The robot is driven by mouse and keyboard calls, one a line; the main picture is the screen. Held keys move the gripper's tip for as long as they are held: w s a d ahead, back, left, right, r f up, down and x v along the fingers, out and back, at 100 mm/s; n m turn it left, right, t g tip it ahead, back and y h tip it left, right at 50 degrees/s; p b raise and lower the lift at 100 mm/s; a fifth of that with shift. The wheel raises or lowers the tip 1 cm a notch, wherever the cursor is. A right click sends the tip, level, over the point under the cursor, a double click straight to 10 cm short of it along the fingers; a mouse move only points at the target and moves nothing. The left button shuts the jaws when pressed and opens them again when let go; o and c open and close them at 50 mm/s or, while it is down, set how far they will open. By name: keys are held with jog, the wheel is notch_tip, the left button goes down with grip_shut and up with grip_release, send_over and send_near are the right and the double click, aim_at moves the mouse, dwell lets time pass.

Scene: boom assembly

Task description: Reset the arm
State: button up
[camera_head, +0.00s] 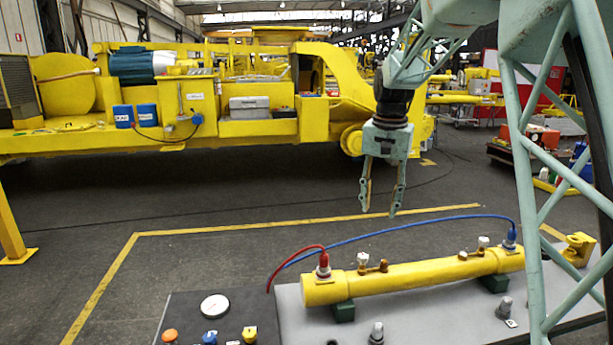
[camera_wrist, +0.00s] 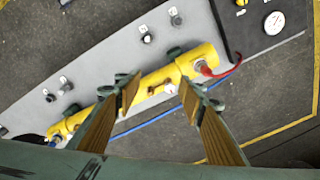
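My gripper (camera_head: 381,200) hangs pointing down above the far side of the grey bench in the head view. Its two fingers are apart with nothing between them. In the wrist view my gripper (camera_wrist: 157,92) shows its wood-coloured finger pads spread, with the yellow cylinder (camera_wrist: 152,88) below, seen between and beyond them. In the head view the yellow cylinder (camera_head: 415,276) lies on dark green supports on the bench. My arm reaches in from the upper right.
A red hose (camera_head: 288,262) and a blue hose (camera_head: 400,230) join the cylinder's ends. The bench (camera_head: 290,325) carries a gauge (camera_head: 214,306), coloured knobs and grey fittings. A large yellow machine (camera_head: 240,130) stands behind. Open floor with yellow lines lies between.

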jog(key=s+r+n+t+b, duration=0.15)
jog(key=s+r, duration=0.25)
jog(key=s, duration=0.9)
jog(key=s+r+n+b, duration=0.15)
jog(key=s+r, duration=0.25)
jog(key=s, duration=0.9)
jog(key=s+f+b, duration=0.1)
jog(key=s+f, duration=0.2)
jog(key=s, duration=0.6)
jog(key=s+f+n+t+b, duration=0.1)
jog(key=s+f, duration=0.2)
jog(key=s, duration=0.7)
jog(key=s+f+n+b, duration=0.1)
jog(key=s+f+b, duration=0.1)
jog(key=s, duration=0.8)
jog(key=shift+s+f, duration=0.15)
jog(key=shift+f, duration=0.25)
jog(key=shift+d+t, duration=0.1)
jog(key=shift+t, duration=0.15)
